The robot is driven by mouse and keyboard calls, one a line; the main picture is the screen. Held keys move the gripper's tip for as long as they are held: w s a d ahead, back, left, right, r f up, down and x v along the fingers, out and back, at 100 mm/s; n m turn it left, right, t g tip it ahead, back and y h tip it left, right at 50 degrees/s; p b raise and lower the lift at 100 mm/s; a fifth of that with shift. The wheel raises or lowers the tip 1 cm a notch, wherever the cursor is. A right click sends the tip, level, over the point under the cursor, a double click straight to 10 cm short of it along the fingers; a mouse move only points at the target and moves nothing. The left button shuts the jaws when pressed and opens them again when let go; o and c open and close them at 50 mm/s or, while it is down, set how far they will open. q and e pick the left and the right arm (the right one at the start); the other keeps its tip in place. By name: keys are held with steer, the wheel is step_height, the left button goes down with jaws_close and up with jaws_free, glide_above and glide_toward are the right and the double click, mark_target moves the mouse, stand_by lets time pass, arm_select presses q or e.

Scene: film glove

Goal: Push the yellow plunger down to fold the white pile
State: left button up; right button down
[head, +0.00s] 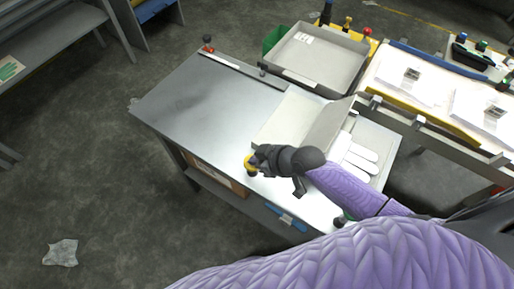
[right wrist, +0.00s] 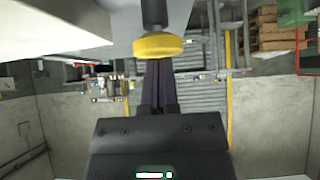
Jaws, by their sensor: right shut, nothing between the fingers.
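The yellow plunger (head: 249,163) is at the front edge of the grey metal table in the head view, partly covered by my right gripper (head: 258,158). My right gripper is shut and empty, right beside the plunger; I cannot tell whether they touch. In the right wrist view the plunger (right wrist: 158,47) is a yellow disc on a dark rod, near the dark fingers (right wrist: 159,92). The white pile (head: 358,160), with glove fingers showing, lies on the table to the right, partly hidden by a tilted grey plate (head: 327,126) and my right arm. My left gripper is out of view.
A grey bin (head: 320,58) stands behind the table, with a green box (head: 274,40) beside it. A bench with white stacks (head: 410,78) is at the right. The left part of the metal tabletop (head: 205,100) is clear.

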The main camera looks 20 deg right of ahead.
step_height(320, 180, up, 4)
steer(key=p, duration=0.3)
steer(key=shift+s+f+p, duration=0.1)
steer(key=shift+p, duration=0.25)
steer(key=p+v, duration=0.3)
steer(key=v, duration=0.7)
steer(key=shift+p, duration=0.3)
